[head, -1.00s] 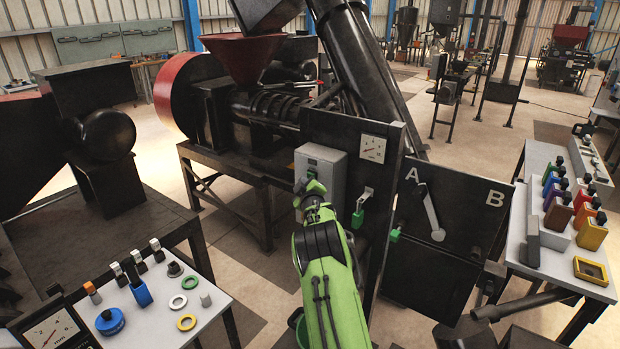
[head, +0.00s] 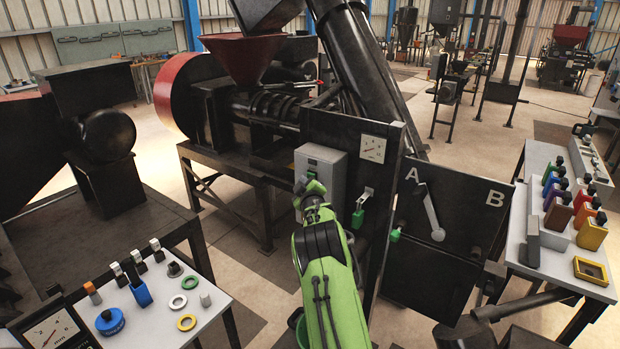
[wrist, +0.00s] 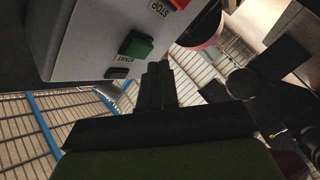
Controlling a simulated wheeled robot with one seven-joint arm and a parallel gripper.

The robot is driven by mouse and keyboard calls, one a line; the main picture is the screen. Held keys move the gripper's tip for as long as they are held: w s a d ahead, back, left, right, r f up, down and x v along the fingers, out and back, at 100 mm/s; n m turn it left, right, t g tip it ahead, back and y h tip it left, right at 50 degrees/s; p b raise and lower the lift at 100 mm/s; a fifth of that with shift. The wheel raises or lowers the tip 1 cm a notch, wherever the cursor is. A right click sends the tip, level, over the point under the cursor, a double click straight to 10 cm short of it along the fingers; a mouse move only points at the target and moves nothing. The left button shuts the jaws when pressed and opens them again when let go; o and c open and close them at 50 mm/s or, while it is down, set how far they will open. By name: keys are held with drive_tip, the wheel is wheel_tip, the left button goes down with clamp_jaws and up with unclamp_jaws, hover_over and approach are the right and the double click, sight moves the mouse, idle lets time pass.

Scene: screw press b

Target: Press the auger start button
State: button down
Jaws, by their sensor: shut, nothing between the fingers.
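A grey control box (head: 327,171) is mounted on the dark panel of the press in the head view. In the wrist view the box (wrist: 80,35) carries a green button (wrist: 136,44) beside a label reading START, and a red button (wrist: 180,3) beside a label reading STOP. My gripper (wrist: 155,68) is shut and empty, its fingertips close to the green button, slightly right of and below it in the wrist view. I cannot tell whether they touch it. In the head view my gripper (head: 301,184) is at the box's front face and hides part of it.
A dial gauge (head: 372,148) and a green-handled lever (head: 359,215) sit right of the box. A panel marked A and B (head: 455,225) stands further right. A table with rings and tools (head: 215,315) is at lower left; another with coloured containers (head: 535,280) is at right.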

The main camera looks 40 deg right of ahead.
idle(0.6)
drive_tip(key=shift+w+d+b, duration=0.1)
drive_tip(key=shift+d+b, duration=0.35)
drive_tip(key=shift+b, duration=0.05)
drive_tip(key=shift+w+d, duration=0.15)
drive_tip(key=shift+d, duration=0.2)
idle(0.5)
drive_tip(key=shift+a+b, duration=0.1)
drive_tip(key=shift+b, duration=0.25)
drive_tip(key=shift+s+a+b, duration=0.3)
drive_tip(key=shift+a+b, duration=0.35)
drive_tip(key=shift+b, duration=0.1)
